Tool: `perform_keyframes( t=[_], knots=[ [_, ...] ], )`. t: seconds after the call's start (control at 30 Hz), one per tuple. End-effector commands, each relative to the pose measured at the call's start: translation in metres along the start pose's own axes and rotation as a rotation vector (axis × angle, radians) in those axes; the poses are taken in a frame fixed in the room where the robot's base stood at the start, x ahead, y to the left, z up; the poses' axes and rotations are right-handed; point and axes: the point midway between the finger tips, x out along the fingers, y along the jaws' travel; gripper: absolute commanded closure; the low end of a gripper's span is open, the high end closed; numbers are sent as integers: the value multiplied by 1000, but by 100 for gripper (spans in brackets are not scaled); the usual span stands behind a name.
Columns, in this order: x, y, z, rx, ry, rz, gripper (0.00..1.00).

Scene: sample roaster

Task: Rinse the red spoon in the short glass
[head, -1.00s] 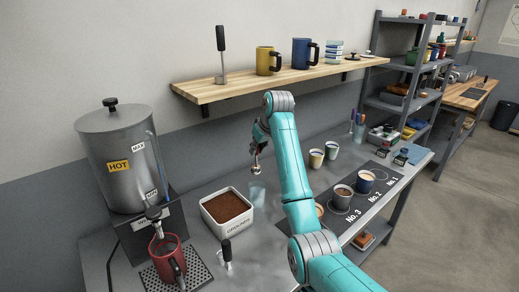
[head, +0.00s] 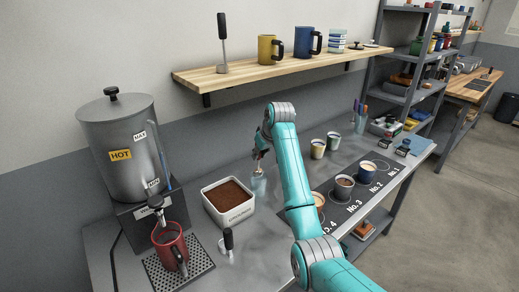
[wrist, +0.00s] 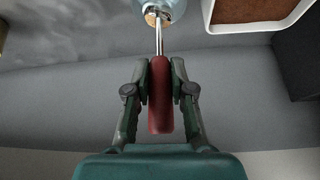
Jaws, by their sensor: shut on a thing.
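My gripper (wrist: 159,85) is shut on the red handle of the red spoon (wrist: 160,108) in the wrist view. The spoon's metal shaft runs up to the short glass (wrist: 170,8), where its brownish bowl end shows at the glass. In the head view the short glass (head: 259,184) is a pale blue tumbler on the counter, right of the grounds box. My gripper (head: 261,153) is just above the glass there, with the spoon pointing down at it. How deep the spoon sits in the glass I cannot tell.
A white box of coffee grounds (head: 228,202) stands close left of the glass. A hot water urn (head: 125,150) and a red mug (head: 170,245) are farther left. Several cups stand on and behind the numbered mat (head: 345,205) at right. A shelf (head: 270,72) hangs above.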

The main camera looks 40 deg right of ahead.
Motion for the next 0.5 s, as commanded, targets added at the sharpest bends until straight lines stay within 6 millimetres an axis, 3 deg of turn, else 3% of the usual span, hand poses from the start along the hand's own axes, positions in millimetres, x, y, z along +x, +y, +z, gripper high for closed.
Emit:
perform_keyframes(
  t=[0.5],
  knots=[
    [35, 0, 20, 1, -2, 0, 100]
  ],
)
